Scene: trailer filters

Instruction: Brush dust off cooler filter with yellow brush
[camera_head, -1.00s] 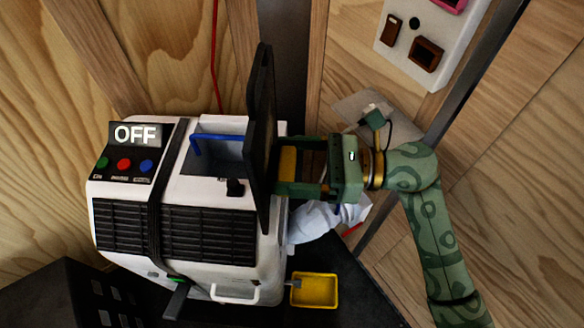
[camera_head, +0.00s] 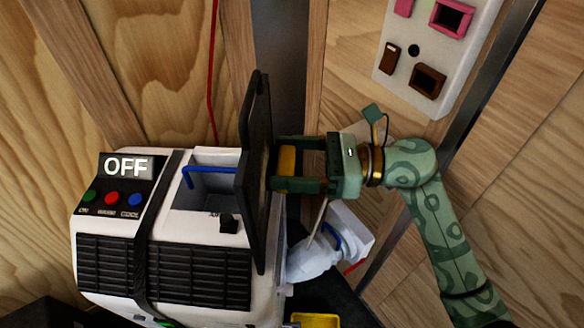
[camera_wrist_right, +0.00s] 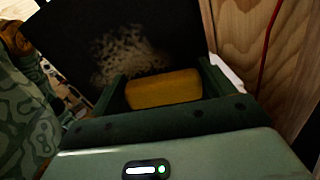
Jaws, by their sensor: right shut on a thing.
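The yellow brush (camera_head: 287,160) is held between the fingers of my right gripper (camera_head: 284,162), which is shut on it. It also shows in the right wrist view (camera_wrist_right: 163,90) as a yellow block between the dark green fingers. The black filter (camera_head: 256,165) stands upright, seen nearly edge-on, at the right side of the white cooler (camera_head: 200,288). The brush is close to the filter's right face; I cannot tell whether it touches. In the right wrist view the dark filter face (camera_wrist_right: 75,55) carries a pale speckled patch of dust (camera_wrist_right: 130,54) just beyond the brush. My left gripper is not in view.
The cooler's panel reads OFF (camera_head: 125,167), with coloured buttons below. A blue handle (camera_head: 205,172) spans its open top recess. A crumpled white bag (camera_head: 312,262) and a yellow tray (camera_head: 315,320) lie below my right gripper. A socket panel (camera_head: 437,55) is on the right wall.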

